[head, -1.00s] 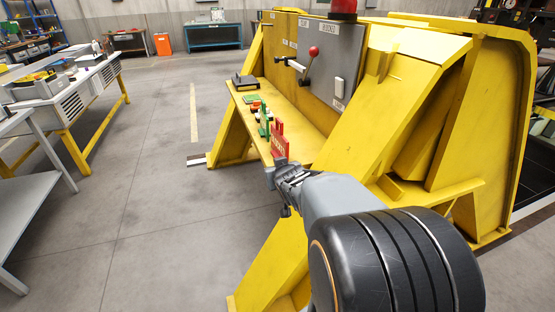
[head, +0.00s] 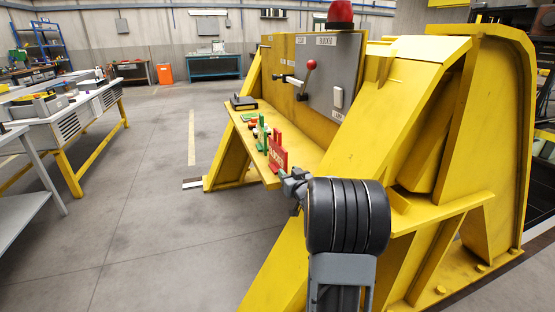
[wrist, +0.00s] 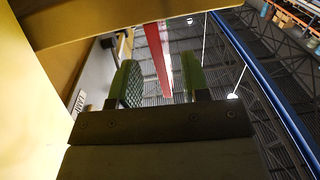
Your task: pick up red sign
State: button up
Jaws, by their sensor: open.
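The red sign (head: 278,155) stands upright on the yellow shelf (head: 309,153), at its near end. My gripper (head: 287,174) is just to the right of the sign's lower part in the head view. In the wrist view my gripper (wrist: 162,80) is open, with its two green-padded fingers apart. The red sign (wrist: 157,48) shows there edge-on, as a narrow red strip in the gap between the fingers. Neither finger visibly touches it. How deep it sits between them I cannot tell.
A green sign (head: 262,134) and other small red and green pieces stand behind the red sign. A dark box (head: 243,102) lies at the shelf's far end. A grey panel (head: 325,75) with a red-knobbed lever rises behind. A sloped yellow brace stands close on the right.

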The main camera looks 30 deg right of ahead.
aim_at(282, 165)
jog(key=shift+w+d, duration=0.2)
jog(key=shift+w, duration=0.8)
jog(key=shift+w+d, duration=0.25)
jog(key=shift+w, duration=0.8)
jog(key=shift+w+d, duration=0.2)
jog(key=shift+w, duration=0.8)
grip_shut()
